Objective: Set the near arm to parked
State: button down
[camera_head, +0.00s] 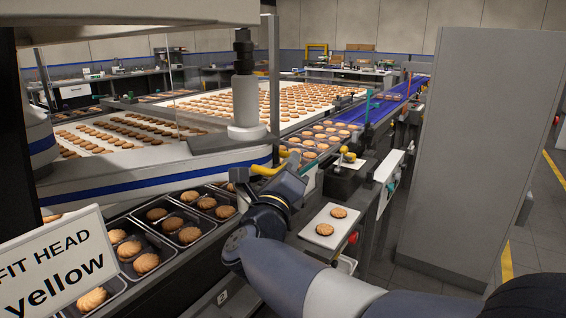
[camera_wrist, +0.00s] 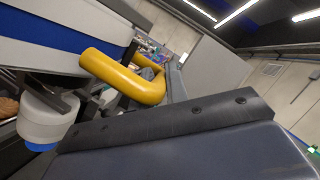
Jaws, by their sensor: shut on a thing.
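The near arm (camera_head: 150,176) is a long white beam with a blue stripe, reaching across the left of the head view above the trays. A yellow handle (camera_head: 266,170) sticks out at its right end. In the wrist view the handle (camera_wrist: 118,76) is a thick bent yellow bar beside the white and blue arm side (camera_wrist: 62,38). My gripper (camera_head: 284,172) is at this handle and shut on it; its fingertips are largely hidden behind my wrist. A white cylinder with a blue base (camera_wrist: 45,118) shows below the arm in the wrist view.
Black trays (camera_head: 178,226) of biscuits run below the arm. A sign (camera_head: 55,262) reads "FIT HEAD yellow", cut off at left. A white board (camera_head: 322,226) with two biscuits lies right of my wrist. A tall grey cabinet (camera_head: 470,150) stands right. A biscuit conveyor (camera_head: 215,105) lies behind.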

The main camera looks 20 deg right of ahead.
jog(key=shift+s+f, duration=0.15)
jog(key=shift+s, duration=0.05)
jog(key=c, duration=1.9)
grip_release()
jog(key=shift+o, duration=1)
jog(key=shift+s, duration=0.25)
jog(key=b+v, duration=0.1)
jog(key=v, duration=0.9)
jog(key=shift+s+a, duration=0.2)
jog(key=shift+a, duration=0.1)
jog(key=p+x, duration=0.1)
jog(key=x, duration=0.9)
jog(key=shift+w+d, duration=0.15)
jog(key=shift+d, duration=0.05)
jog(key=shift+w+d, duration=0.1)
jog(key=shift+w, duration=0.25)
